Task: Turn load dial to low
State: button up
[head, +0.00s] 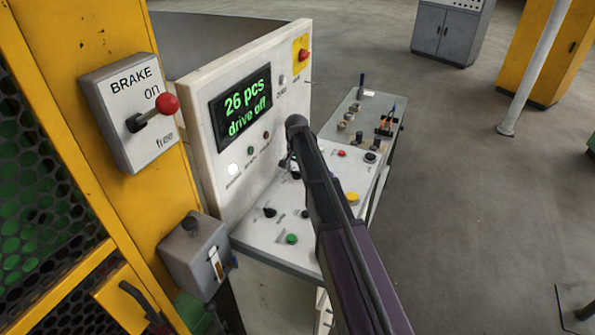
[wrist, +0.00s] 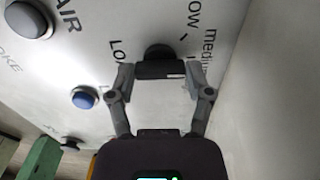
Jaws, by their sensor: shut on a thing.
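The black load dial (wrist: 158,52) sits on the white panel in the wrist view, beside the partly hidden word LOAD and the words LOW and medium. My gripper (wrist: 159,74) is shut on the dial's dark grip, one finger on each side. Which word the dial points to, I cannot tell. In the head view my arm covers most of the dial and the gripper; a bit of the gripper (head: 289,163) shows left of the arm, low over the sloping console (head: 268,237).
The upright panel's display (head: 241,106) reads "26 pcs drive off". A brake box with a red-knobbed lever (head: 167,104) is on the yellow post at left. Green (head: 291,239) and yellow (head: 352,198) buttons are near my arm. A blue button (wrist: 84,97) is left of the gripper. Open floor lies right.

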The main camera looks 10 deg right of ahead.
jog(key=shift+d, duration=0.15)
jog(key=shift+s+n, duration=0.1)
jog(key=shift+n, duration=0.2)
jog(key=n, duration=0.3)
jog(key=shift+n, duration=0.4)
jog(key=n, duration=0.4)
jog(key=shift+n, duration=0.3)
jog(key=o, duration=1.1)
jog(key=shift+o, duration=0.2)
